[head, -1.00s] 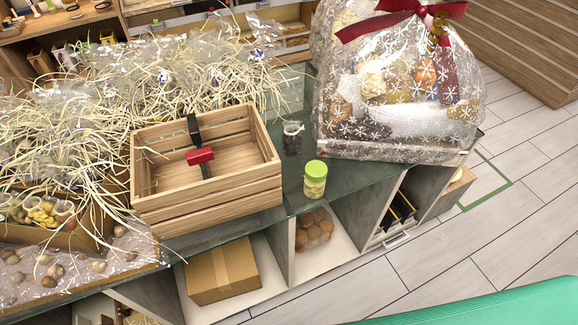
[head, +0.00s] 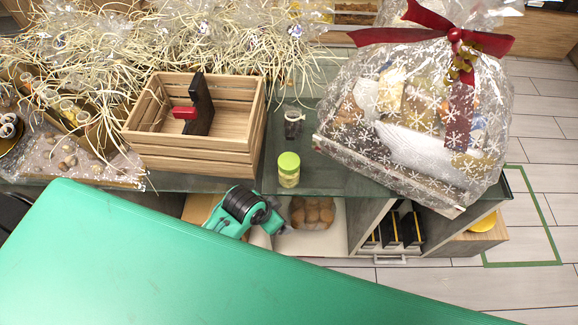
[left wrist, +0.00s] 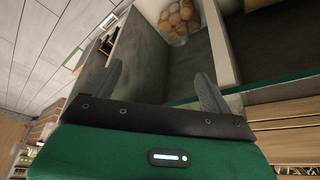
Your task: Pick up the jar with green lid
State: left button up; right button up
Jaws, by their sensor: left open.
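The jar with green lid (head: 289,170) stands upright on the glass counter top (head: 335,178), near its front edge, in the head view. Its contents look pale yellow. My left gripper (left wrist: 158,88) shows in the left wrist view with its two dark fingers wide apart and nothing between them. That view looks at shelf compartments under the counter, and the jar is not visible in it. In the head view a teal and black part of my arm is below and left of the jar, apart from it; the fingers cannot be made out there. My right gripper is not in view.
A wooden crate (head: 190,160) holding a black and red item stands left of the jar. A dark-filled jar (head: 293,124) stands behind it. A large wrapped hamper (head: 400,140) stands to the right. Below are open shelves with round brown items (head: 312,212). Straw-filled packages crowd the back left.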

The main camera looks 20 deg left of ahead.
pick_arm(q)
jog(key=d+r+m+h+p, duration=0.1)
jog(key=d+r+m, duration=0.2)
jog(key=r, duration=0.9)
jog(key=d+r+m+h, duration=0.1)
jog(key=d+r+m, duration=0.2)
jog(key=d, duration=0.1)
notch_tip(320, 180, up, 3)
jog(key=m+g+y, duration=0.4)
jog(key=m+y, duration=0.1)
jog(key=m, duration=0.9)
send_over(289, 161)
jog(key=shift+d+r, duration=0.1)
jog(key=shift+r, duration=0.05)
jog(key=shift+f, duration=0.2)
notch_tip(289, 161, down, 8)
jog(key=shift+r+p, duration=0.1)
jog(key=shift+p, duration=0.7)
notch_tip(289, 161, down, 5)
jog(key=shift+r+p, duration=0.2)
jog(key=shift+p, duration=0.85)
jog(key=shift+f, duration=0.45)
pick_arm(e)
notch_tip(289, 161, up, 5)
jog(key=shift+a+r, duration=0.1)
pick_arm(q)
jog(key=shift+c, duration=0.2)
